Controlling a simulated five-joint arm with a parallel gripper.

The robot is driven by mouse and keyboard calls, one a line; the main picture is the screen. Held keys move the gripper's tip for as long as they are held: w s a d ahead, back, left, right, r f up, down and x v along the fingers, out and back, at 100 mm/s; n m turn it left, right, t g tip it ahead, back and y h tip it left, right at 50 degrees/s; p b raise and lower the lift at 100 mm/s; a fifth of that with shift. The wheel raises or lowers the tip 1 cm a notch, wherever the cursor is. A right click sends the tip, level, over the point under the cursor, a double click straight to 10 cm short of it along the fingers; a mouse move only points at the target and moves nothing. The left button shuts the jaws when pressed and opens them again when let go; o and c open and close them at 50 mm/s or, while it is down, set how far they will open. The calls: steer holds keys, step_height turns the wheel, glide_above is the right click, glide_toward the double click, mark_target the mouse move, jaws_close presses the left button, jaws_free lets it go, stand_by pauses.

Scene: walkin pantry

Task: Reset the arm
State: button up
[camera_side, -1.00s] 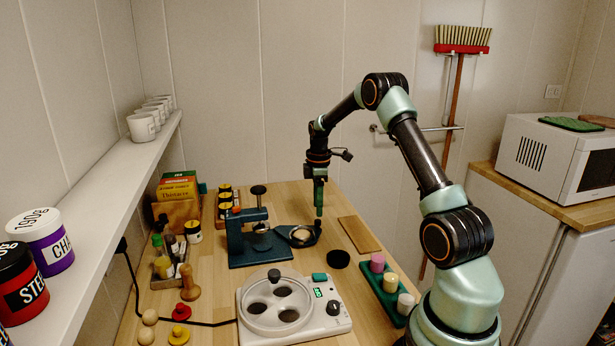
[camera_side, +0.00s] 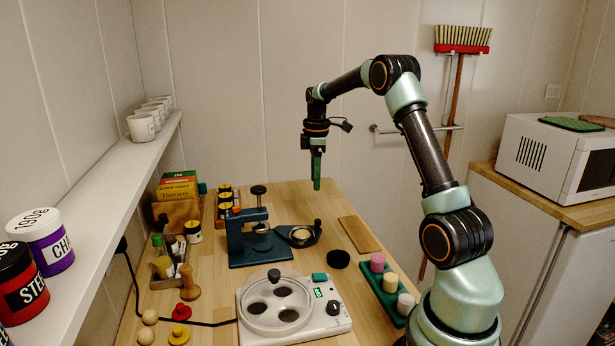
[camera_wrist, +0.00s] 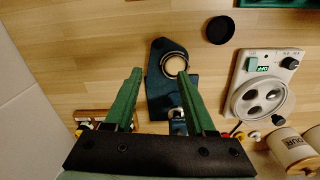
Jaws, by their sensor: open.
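My gripper (camera_side: 316,186) hangs fingers down in the air above the back part of the wooden table (camera_side: 300,196). In the wrist view its two green fingers (camera_wrist: 157,74) stand wide apart with nothing between them on the fingers' level. Below it, well apart, is the dark blue press (camera_side: 255,240) with a ring-shaped holder (camera_side: 303,235) on its arm. The holder also shows in the wrist view (camera_wrist: 174,64), seen between the fingers.
A white warmer with a clear lid (camera_side: 290,304), a black disc (camera_side: 339,259) and a green tray of coloured cylinders (camera_side: 378,290) stand in front. A brown board (camera_side: 360,234) lies at right. A shelf with mugs (camera_side: 142,127) runs along the left.

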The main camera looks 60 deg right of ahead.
steer(key=s+a+r+m+t, duration=0.25)
steer(key=a+r, duration=0.25)
steer(key=a, duration=0.7)
steer(key=s+a+r+m+t, duration=0.15)
steer(key=s+a+r, duration=0.35)
steer(key=a, duration=0.6)
steer(key=s+a+f+m+t, duration=0.1)
steer(key=s+a+m, duration=0.2)
steer(key=s+a, duration=0.2)
steer(key=shift+a+f, duration=0.25)
steer(key=shift+a, duration=0.8)
